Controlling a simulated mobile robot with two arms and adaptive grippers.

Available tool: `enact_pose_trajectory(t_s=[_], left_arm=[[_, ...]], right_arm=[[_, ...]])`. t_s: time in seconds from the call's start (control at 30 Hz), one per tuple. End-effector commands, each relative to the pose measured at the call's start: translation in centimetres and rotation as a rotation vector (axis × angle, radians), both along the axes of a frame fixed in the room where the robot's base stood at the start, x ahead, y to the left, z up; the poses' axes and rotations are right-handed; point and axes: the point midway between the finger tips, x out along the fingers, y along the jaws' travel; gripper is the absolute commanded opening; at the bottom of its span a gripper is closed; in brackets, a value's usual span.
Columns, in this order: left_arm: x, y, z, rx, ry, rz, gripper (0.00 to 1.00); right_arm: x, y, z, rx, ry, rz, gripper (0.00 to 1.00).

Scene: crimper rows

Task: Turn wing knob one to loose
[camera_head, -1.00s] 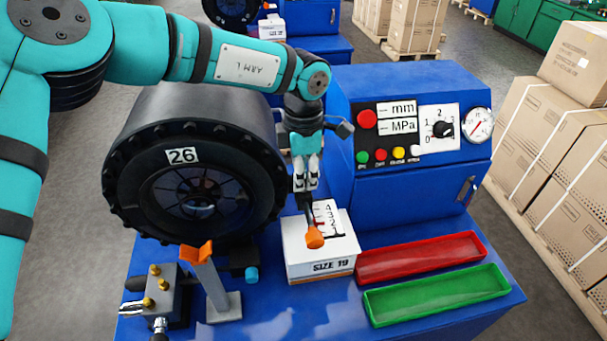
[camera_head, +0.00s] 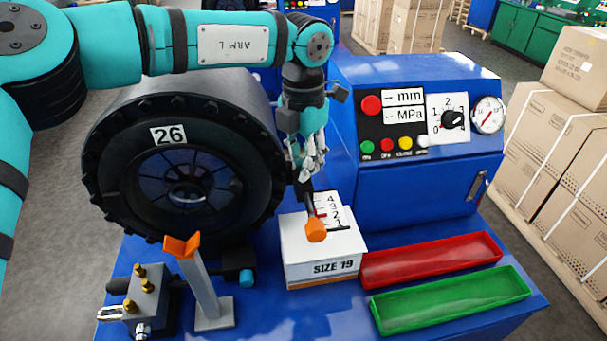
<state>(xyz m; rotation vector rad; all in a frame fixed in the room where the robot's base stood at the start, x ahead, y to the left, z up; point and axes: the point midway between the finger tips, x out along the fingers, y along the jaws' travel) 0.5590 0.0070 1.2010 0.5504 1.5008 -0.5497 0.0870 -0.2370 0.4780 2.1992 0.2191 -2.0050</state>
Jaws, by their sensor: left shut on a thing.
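My left gripper (camera_head: 306,168) points down in front of the blue machine, just right of the large black drum head (camera_head: 122,190) marked 26. It is shut on a dark slim piece with an orange end (camera_head: 316,231). The orange end is in front of the white SIZE 19 box (camera_head: 293,243) and a white scale (camera_head: 331,207) numbered 1 to 4 with a red mark. The fingers hide the top of the held piece. I cannot make out a label that names wing knob one. My right gripper is not in view.
A grey post with an orange cradle (camera_head: 182,246) and a block with brass fittings (camera_head: 147,298) stand at front left. A red tray (camera_head: 478,241) and a green tray (camera_head: 510,278) lie at right. A control panel (camera_head: 412,121) with dial and gauge stands behind.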

Motion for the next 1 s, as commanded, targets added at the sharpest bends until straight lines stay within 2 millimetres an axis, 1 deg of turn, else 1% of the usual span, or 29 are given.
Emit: enact_pose_trajectory(t_s=[0.03, 0.4, 0.7, 1.0], left_arm=[[0.1, 0.0, -0.4, -0.003, -0.003, 0.047, 0.0], [0.1, 0.0, -0.3, -0.003, -0.003, 0.398, 0.0], [0.1, 0.0, -0.2, -0.003, -0.003, 0.661, 0.0], [0.1, 0.0, 0.0, -0.003, -0.003, 0.838, 0.0]], right_arm=[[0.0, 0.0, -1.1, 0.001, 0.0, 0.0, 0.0], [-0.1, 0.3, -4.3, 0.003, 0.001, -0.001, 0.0], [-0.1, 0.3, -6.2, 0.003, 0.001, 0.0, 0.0], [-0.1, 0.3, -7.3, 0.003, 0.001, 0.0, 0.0]])
